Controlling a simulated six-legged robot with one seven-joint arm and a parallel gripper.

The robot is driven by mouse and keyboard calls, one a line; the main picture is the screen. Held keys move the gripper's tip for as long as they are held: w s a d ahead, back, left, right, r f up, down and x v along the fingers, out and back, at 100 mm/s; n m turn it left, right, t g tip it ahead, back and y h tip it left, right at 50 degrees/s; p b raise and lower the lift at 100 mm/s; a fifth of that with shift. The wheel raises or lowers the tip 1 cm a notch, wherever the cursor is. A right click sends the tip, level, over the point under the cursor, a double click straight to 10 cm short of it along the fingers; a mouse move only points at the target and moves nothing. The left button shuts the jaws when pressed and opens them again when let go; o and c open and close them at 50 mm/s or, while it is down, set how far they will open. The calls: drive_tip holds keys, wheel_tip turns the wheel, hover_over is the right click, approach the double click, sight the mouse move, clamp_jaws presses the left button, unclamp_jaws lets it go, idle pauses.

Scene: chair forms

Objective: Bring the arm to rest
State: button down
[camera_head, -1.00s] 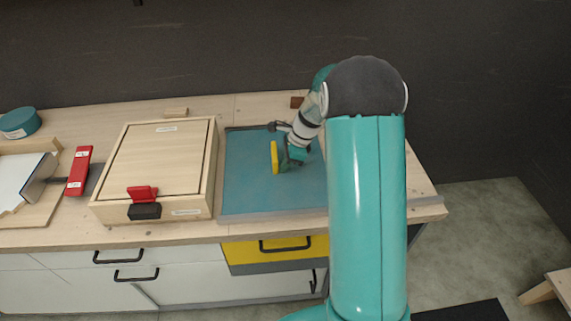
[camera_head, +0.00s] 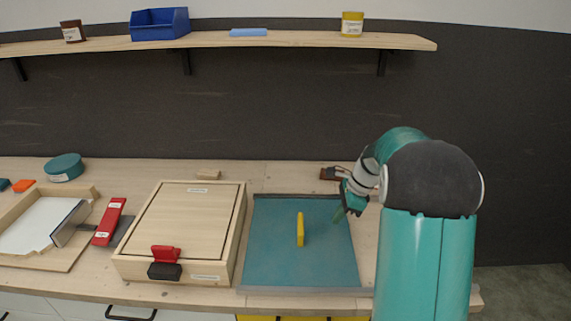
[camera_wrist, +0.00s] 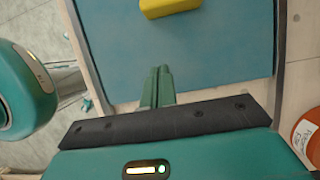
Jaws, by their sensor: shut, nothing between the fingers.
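My gripper (camera_head: 342,214) is over the right part of the blue mat (camera_head: 270,262) on the workbench, with the arm bent down from the right. In the wrist view its two green fingers (camera_wrist: 158,72) lie together, with nothing between them. A yellow block (camera_head: 300,230) stands on the mat to the left of my gripper, apart from it. In the wrist view the yellow block (camera_wrist: 168,6) shows at the top edge, beyond the fingertips.
A wooden box (camera_head: 188,225) with a red latch (camera_head: 166,254) stands left of the mat. Further left are a red block (camera_head: 109,222), a tray (camera_head: 88,192) and a teal round tin (camera_head: 64,167). A shelf (camera_head: 220,40) runs above. An orange container (camera_wrist: 307,140) is at the wrist view's right.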

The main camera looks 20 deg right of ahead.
drive_tip(key=s+a+r+n+t+h, duration=0.2)
drive_tip(key=s+a+r+n, duration=0.85)
drive_tip(key=s+r, duration=0.2)
drive_tip(key=s+a+r+n+t+h, duration=0.1)
drive_tip(key=s+a+n, duration=0.1)
drive_tip(key=s+n, duration=0.3)
drive_tip(key=s+a+r+n+t+h, duration=0.1)
drive_tip(key=s+a+n, duration=0.2)
drive_tip(key=s, duration=0.6)
drive_tip(key=n, duration=0.2)
drive_tip(key=shift+s+a+n, duration=0.25)
drive_tip(key=shift+n, duration=0.1)
